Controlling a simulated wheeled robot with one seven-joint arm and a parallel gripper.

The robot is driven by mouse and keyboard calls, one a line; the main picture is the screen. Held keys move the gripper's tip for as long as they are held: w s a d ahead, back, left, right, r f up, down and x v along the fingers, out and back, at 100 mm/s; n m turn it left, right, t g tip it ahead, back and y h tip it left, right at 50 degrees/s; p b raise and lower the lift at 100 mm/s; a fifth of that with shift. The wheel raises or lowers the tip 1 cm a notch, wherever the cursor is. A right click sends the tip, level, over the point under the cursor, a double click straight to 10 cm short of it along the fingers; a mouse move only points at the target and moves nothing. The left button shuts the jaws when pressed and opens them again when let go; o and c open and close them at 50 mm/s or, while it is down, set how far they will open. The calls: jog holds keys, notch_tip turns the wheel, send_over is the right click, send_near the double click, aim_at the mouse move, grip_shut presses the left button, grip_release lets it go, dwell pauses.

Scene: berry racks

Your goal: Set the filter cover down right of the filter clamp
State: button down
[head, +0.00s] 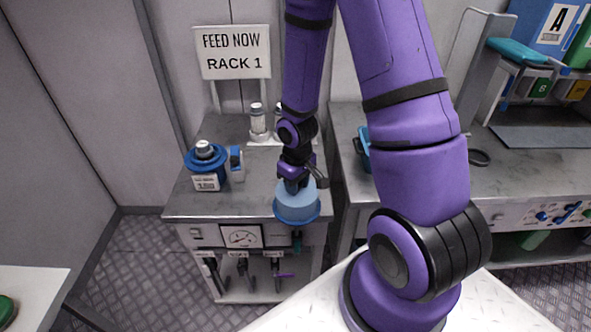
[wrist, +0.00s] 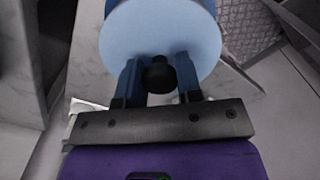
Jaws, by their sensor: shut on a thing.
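The filter cover (head: 297,206) is a light blue round cap with a darker blue rim. It is at the front right of the grey counter (head: 240,203), overlapping its front edge in the head view; I cannot tell if it touches the top. My gripper (head: 296,184) is above the cover. In the wrist view my gripper (wrist: 158,78) has its two blue fingers at either side of the black knob (wrist: 158,76) on the cover's pale face (wrist: 160,40). A small blue and white upright piece (head: 236,164), which looks like the filter clamp, stands left of the cover, farther back.
A blue-ringed housing with a label (head: 206,167) stands at the counter's left. White bottles (head: 257,119) stand at the back by a "FEED NOW RACK 1" sign (head: 233,52). Bare counter lies between clamp and cover. A gap separates the counter from the right bench (head: 500,165).

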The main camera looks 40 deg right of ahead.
jog(key=shift+w+d+f, duration=0.8)
jog(key=shift+w+d, duration=0.65)
jog(key=shift+w, duration=0.35)
jog(key=shift+w+d+f, duration=0.85)
jog(key=shift+w+d, duration=0.55)
jog(key=shift+w, duration=0.45)
jog(key=shift+w+d+f, duration=0.8)
jog(key=shift+w+d, duration=0.65)
jog(key=shift+w, duration=0.35)
jog(key=c, duration=0.8)
grip_release()
jog(key=shift+f, duration=0.1)
